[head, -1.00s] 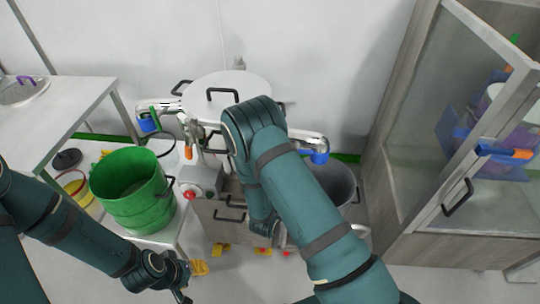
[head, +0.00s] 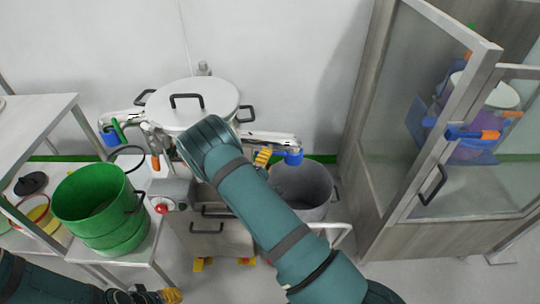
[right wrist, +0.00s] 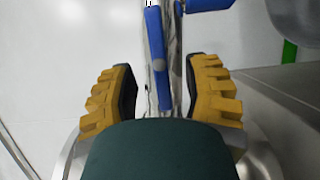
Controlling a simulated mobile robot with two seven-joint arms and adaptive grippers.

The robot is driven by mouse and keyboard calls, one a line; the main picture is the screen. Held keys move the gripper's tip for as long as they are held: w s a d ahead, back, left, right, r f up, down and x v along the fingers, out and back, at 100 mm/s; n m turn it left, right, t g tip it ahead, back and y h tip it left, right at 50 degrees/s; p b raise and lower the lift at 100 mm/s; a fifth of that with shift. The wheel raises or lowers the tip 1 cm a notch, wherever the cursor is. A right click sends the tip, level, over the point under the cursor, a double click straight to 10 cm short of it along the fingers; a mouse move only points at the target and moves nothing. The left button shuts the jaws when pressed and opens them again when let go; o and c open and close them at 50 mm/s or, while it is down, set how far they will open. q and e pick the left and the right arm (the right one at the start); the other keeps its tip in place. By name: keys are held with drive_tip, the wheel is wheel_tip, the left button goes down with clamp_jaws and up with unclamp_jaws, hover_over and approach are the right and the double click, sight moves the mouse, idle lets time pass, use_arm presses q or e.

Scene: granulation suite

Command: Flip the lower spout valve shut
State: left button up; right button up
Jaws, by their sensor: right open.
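The silver right-hand spout (head: 262,140) with a blue end (head: 293,157) sticks out to the right of the lidded round vessel (head: 190,105). In the right wrist view a long blue lever (right wrist: 157,60) lies along this silver spout. My right gripper (head: 263,156) is at the spout, partly hidden by my own arm. Its yellow fingers are open (right wrist: 163,85), one on each side of the lever, with gaps. The left-hand spout has a blue end (head: 109,138) and a green handle (head: 119,130). My left gripper (head: 160,296) is at the bottom edge, partly cut off.
A grey bin (head: 302,187) stands below the right-hand spout. A green drum (head: 95,205) stands on a low table at the left. A glass-fronted cabinet (head: 432,125) is at the right. A red button (head: 162,207) sits on the vessel's front.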

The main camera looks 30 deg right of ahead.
drive_tip(key=shift+x, duration=1.6)
clamp_jaws()
